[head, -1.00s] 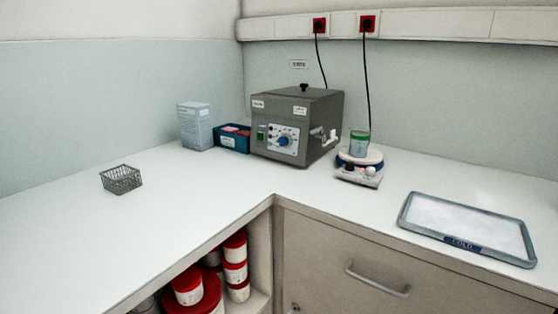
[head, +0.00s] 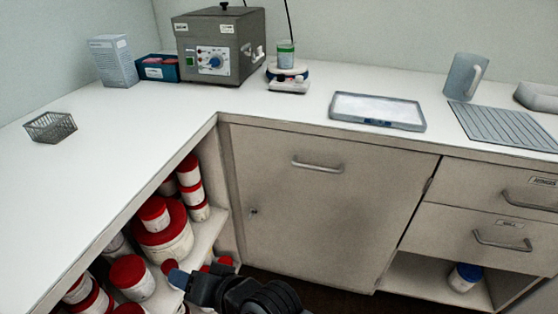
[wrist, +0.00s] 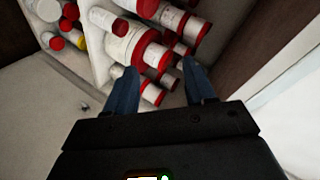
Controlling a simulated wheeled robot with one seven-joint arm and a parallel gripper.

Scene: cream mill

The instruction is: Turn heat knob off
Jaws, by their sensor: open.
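A small white-and-blue hotplate stirrer (head: 289,87) stands on the counter at the back. Its front carries small knobs, too small here to read. A green-topped beaker (head: 286,58) stands on its plate. Left of it, a grey box-shaped heater (head: 221,42) has a panel with a blue knob (head: 215,62). I cannot tell which knob is the heat knob, or its setting. My gripper (head: 177,279) is low in front of the open shelves, below counter height and far from both devices. In the wrist view my gripper (wrist: 160,85) has its two fingers apart, with nothing seen held between them.
Red-lidded tubs (head: 163,233) fill the shelves near my gripper. The counter carries a wire basket (head: 50,127), a white carton (head: 113,61), a blue box (head: 157,67), a cold tray (head: 377,125), a jug (head: 464,76) and a ribbed mat (head: 505,124).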

